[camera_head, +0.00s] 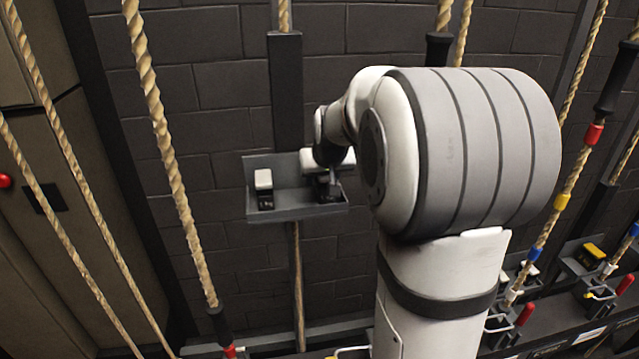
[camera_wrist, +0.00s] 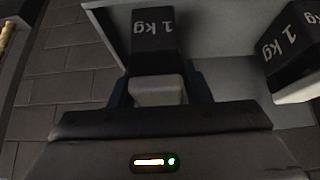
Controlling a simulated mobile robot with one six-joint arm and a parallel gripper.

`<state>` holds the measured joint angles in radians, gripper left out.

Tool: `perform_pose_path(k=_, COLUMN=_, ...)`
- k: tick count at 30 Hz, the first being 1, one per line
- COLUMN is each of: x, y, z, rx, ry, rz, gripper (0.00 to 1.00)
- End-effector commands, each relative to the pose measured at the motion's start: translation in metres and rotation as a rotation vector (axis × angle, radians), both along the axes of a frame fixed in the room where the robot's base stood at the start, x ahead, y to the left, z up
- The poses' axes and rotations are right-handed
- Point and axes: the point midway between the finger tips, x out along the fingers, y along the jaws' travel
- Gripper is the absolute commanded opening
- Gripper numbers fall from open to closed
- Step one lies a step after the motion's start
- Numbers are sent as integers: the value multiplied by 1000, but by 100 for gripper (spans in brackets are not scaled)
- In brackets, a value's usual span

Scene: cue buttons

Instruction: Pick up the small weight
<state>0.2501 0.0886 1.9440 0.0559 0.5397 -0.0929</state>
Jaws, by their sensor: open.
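Two small weights, each a black block with a white end and a "1 kg" mark, sit on a grey shelf tray (camera_head: 295,213). One weight (camera_head: 264,190) stands at the tray's left in the head view and appears at the right edge of the wrist view (camera_wrist: 297,50). The other weight (camera_wrist: 155,45) is straight ahead of my gripper (camera_wrist: 158,85) in the wrist view. My gripper is open, with a finger on each side of that weight's white end. Whether the fingers touch it I cannot tell. In the head view my gripper (camera_head: 328,180) covers most of this weight.
A dark vertical beam (camera_head: 286,90) rises behind the tray against a brick wall. Ropes (camera_head: 160,130) hang on both sides. At the lower right are a rail with clips, red handles (camera_head: 525,314) and a yellow-topped block (camera_head: 594,252).

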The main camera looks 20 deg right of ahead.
Motion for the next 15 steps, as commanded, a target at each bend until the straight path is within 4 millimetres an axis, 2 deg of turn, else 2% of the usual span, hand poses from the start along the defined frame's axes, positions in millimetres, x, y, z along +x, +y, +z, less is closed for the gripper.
perform_pose_path(k=3, x=0, y=0, z=0, rx=0, ry=0, rz=0, gripper=44)
perform_pose_path(k=15, x=0, y=-1, z=0, rx=0, ry=0, rz=-1, gripper=11)
